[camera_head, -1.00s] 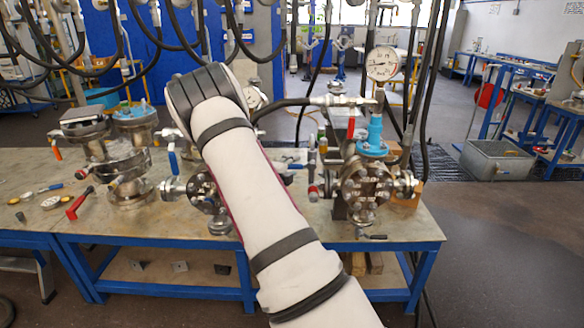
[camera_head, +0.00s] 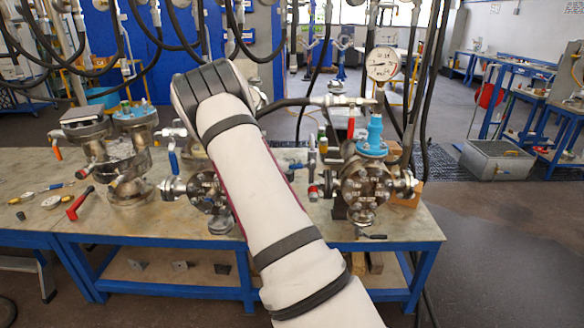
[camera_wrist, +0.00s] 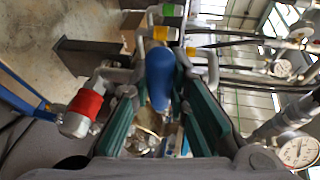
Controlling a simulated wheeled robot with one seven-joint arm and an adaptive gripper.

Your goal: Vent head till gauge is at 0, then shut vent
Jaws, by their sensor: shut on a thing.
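My gripper (camera_wrist: 161,72) shows in the wrist view, its two green-padded fingers closed on either side of a blue valve handle (camera_wrist: 158,88). In the head view my own arm hides the gripper and this handle. The flanged vessel (camera_head: 366,187) stands at the right of the bench with a blue fitting (camera_head: 375,134) on its head. A white-faced round gauge (camera_head: 382,63) rises above it; its needle is too small to read surely. A gauge (camera_wrist: 298,150) also shows at the lower right of the wrist view.
A red-handled valve (camera_wrist: 85,103) is close to the left finger in the wrist view. Another vessel (camera_head: 128,170) stands at the left of the bench (camera_head: 95,235), near a loose red-handled tool (camera_head: 80,203). Black hoses (camera_head: 425,110) hang behind the gauge.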

